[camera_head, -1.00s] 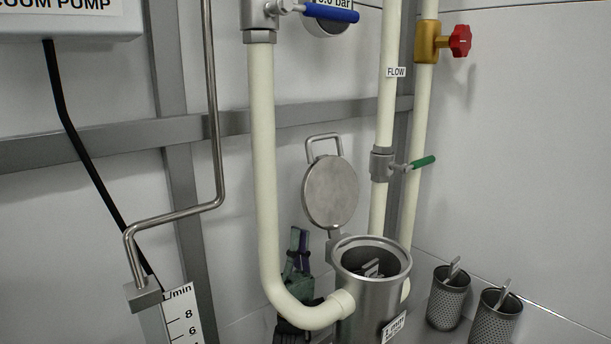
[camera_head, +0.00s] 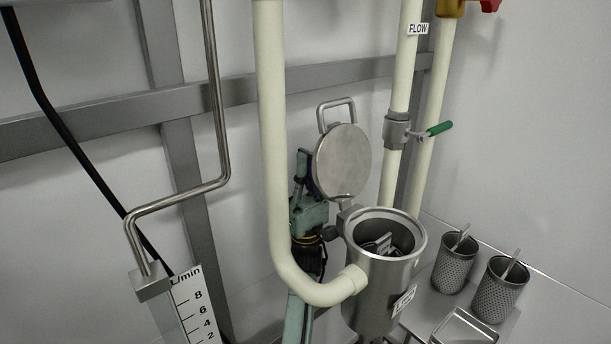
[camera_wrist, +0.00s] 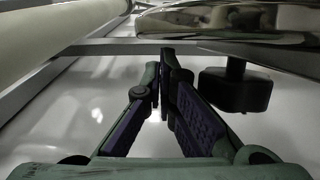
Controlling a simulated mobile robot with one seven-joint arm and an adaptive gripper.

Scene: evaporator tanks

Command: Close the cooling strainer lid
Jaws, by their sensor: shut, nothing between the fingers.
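The cooling strainer lid (camera_head: 342,162) is a round metal disc with a loop handle (camera_head: 336,112). It stands open, raised behind the strainer body (camera_head: 375,300). The strainer's mouth is uncovered, and a basket with a handle (camera_head: 380,246) sits inside. My gripper (camera_head: 302,156) is shut and empty, upright just left of the lid and behind the pale curved pipe; I cannot tell if it touches the lid. In the wrist view the shut fingertips (camera_wrist: 165,52) point away from me. A shiny metal surface (camera_wrist: 235,22), apparently the lid, lies above and right of them.
The pale pipe (camera_head: 272,150) runs down and bends into the strainer, close to my arm. A black knob (camera_head: 330,233) sits beside the strainer's rim. A green-handled valve (camera_head: 435,130) is at right. Two perforated baskets (camera_head: 452,265) (camera_head: 497,290) and a tray (camera_head: 465,330) stand lower right.

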